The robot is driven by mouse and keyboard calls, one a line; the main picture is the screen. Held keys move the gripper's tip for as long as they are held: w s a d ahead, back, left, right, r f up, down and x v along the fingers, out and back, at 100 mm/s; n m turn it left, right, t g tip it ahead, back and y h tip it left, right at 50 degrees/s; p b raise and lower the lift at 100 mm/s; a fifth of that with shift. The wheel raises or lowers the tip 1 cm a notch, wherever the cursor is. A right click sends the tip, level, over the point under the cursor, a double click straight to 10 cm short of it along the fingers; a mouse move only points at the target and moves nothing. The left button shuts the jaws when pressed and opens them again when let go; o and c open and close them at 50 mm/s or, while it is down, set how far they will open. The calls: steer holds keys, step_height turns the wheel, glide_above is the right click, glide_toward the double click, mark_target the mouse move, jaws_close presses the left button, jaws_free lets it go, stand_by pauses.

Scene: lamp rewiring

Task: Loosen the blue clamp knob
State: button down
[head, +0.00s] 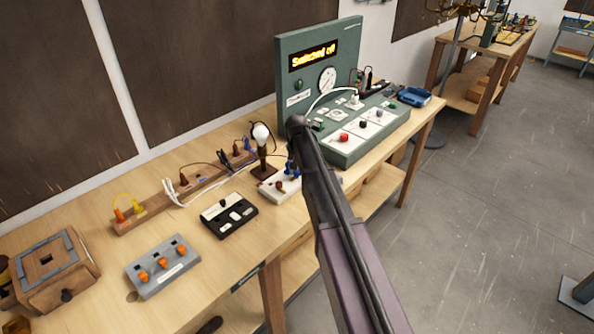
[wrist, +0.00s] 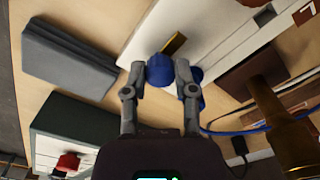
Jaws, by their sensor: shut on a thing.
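The blue clamp knob (wrist: 160,74) sits between my two fingertips in the wrist view. My gripper (wrist: 160,68) is shut on it, one finger on each side. More blue (wrist: 197,76) shows just past the right finger; I cannot tell whether it is the same part. In the head view my arm hides much of the gripper and the blue knob.
A green console (head: 345,150) with a lit display stands right behind my arm. A small lamp (head: 262,145) stands just left of the white block. A black switch box (head: 228,216) and a grey box with orange knobs (head: 163,268) lie farther left. A blue cable (wrist: 240,130) runs beside the gripper.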

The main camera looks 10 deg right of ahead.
steer(key=n, duration=0.4)
steer(key=shift+w+n, duration=0.2)
steer(key=shift+n, duration=0.1)
steer(key=n, duration=0.4)
steer(key=shift+d+n, duration=0.1)
steer(key=shift+n, duration=0.2)
steer(key=n, duration=0.4)
steer(key=shift+n, duration=0.3)
steer(key=shift+w+n, duration=0.1)
steer(key=shift+n, duration=1.8)
steer(key=shift+c, duration=2)
jaws_free()
steer(key=shift+m, duration=0.4)
